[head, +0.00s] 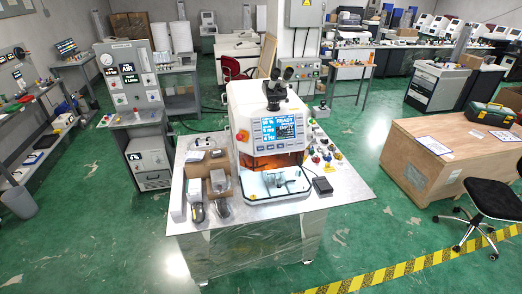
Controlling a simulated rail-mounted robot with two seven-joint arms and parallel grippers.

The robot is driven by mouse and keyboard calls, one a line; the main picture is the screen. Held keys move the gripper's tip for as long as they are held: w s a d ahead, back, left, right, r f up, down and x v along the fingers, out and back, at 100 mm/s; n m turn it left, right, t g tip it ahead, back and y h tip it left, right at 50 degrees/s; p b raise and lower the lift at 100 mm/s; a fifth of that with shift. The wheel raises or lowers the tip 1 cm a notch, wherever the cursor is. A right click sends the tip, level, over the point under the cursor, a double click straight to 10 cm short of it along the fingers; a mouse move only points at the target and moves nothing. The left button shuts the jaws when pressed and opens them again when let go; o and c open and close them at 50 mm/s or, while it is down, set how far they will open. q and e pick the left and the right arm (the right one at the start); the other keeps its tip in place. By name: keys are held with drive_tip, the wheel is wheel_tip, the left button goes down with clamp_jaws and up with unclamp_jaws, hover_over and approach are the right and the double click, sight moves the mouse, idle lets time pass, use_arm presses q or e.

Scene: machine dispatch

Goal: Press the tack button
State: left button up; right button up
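A white benchtop machine (238,112) with a black microscope eyepiece head (273,92) stands on a metal-topped table (345,200) in the middle of the head view. Its front has a lit blue and white screen (283,132) that reads READY among other lines. Small buttons (266,147) sit below and beside the screen. Their labels are too small to read, so I cannot tell which is the tack button. An orange window and a bright open work area (277,184) are below the panel. Neither of my grippers is in view.
A black box (322,187) and several small coloured parts lie right. A wooden crate (440,155) and black chair (490,205) stand at right. Green floor is open in front.

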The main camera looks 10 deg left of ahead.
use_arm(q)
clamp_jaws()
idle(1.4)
